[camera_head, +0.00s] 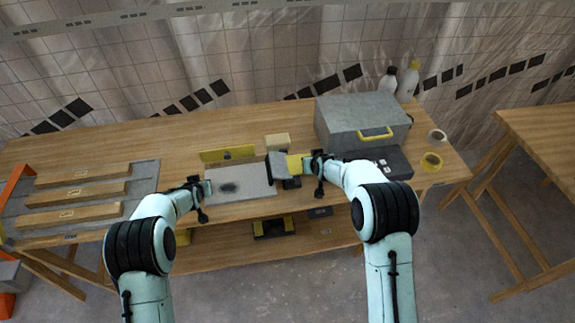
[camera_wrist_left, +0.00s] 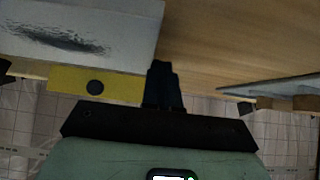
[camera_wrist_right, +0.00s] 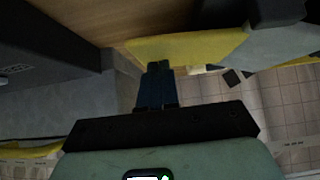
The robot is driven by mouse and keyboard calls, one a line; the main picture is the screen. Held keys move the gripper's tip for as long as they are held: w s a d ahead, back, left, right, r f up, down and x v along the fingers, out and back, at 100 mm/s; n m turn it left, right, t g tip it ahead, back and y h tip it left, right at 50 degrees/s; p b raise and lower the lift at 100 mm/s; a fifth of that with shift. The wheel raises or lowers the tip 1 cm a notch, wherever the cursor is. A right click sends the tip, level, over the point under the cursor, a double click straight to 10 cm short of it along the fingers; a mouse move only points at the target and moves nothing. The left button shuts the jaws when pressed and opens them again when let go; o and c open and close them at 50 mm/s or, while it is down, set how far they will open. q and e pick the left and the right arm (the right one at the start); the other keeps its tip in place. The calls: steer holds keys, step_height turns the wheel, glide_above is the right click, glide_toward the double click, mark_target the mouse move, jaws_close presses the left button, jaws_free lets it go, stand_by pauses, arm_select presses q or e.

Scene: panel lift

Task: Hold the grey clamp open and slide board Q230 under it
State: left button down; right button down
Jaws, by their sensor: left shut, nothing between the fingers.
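The grey clamp (camera_head: 278,166) stands on the bench at the right end of a flat grey board (camera_head: 258,181) with a dark smudge; its grey pad looks tilted up. My right gripper (camera_head: 314,165) is at the clamp's yellow handle (camera_wrist_right: 190,47), its fingers (camera_wrist_right: 158,72) close together on the handle's edge. My left gripper (camera_head: 206,188) is shut and empty at the board's left end. The board also shows in the left wrist view (camera_wrist_left: 105,15); I cannot tell whether the fingers touch it. I can read no Q230 label. Whether the board's right end is under the pad is hidden.
A yellow strip with a dark spot (camera_head: 215,156) stands behind the board. Three labelled wooden bars lie on a grey tray (camera_head: 146,175) at left.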

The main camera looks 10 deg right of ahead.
arm_select(q)
steer(key=shift+d, duration=1.2)
arm_select(e)
steer(key=shift+s+f, duration=0.2)
steer(key=shift+f, duration=0.2)
arm_select(q)
steer(key=shift+a, duration=1.8)
step_height(320, 180, up, 8)
arm_select(e)
steer(key=shift+w+r, duration=0.2)
steer(key=shift+r, duration=4.7)
